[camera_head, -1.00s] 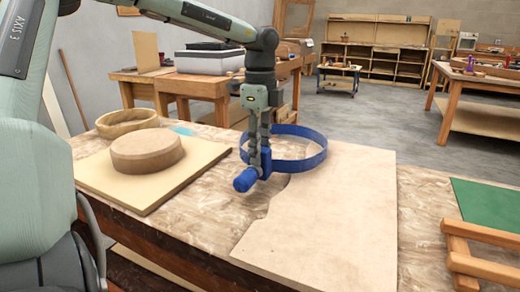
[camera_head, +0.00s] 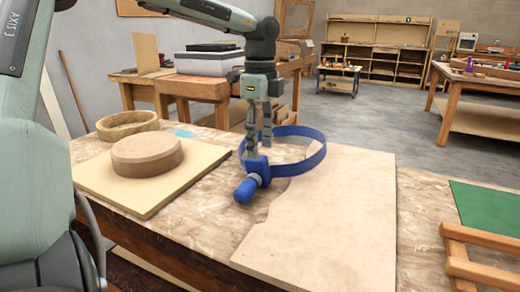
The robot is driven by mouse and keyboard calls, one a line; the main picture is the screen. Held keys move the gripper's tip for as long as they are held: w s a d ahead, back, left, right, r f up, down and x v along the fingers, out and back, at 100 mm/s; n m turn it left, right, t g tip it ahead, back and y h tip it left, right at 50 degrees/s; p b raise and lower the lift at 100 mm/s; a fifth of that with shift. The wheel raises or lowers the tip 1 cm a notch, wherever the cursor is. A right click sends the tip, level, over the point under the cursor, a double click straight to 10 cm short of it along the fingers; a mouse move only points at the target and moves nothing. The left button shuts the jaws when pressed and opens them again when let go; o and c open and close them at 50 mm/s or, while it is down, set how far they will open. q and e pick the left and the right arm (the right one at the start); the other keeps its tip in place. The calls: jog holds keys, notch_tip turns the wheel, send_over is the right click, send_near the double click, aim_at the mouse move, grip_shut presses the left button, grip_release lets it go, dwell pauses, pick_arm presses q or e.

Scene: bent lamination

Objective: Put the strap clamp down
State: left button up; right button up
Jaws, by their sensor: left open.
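The blue strap clamp (camera_head: 311,163) is a round band with a blue block and a stubby handle (camera_head: 246,190) at its near left side. It rests on the workbench (camera_head: 225,215), with part of the band over a pale board (camera_head: 335,220). My left gripper (camera_head: 259,143) points down just above the clamp's block, with its fingers apart. The fingertips are close to the block and the near band; I cannot tell whether they touch. My right gripper is not in view.
A round wooden form (camera_head: 146,154) sits on a square board (camera_head: 95,178) at the left, with a bent wood ring (camera_head: 127,125) behind it. A wooden frame and green mat (camera_head: 490,213) are at the right. Another bench stands behind.

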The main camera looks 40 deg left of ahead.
pick_arm(q)
notch_tip(320, 180, up, 10)
dwell(0.3)
jog(key=shift+s+f, duration=0.1)
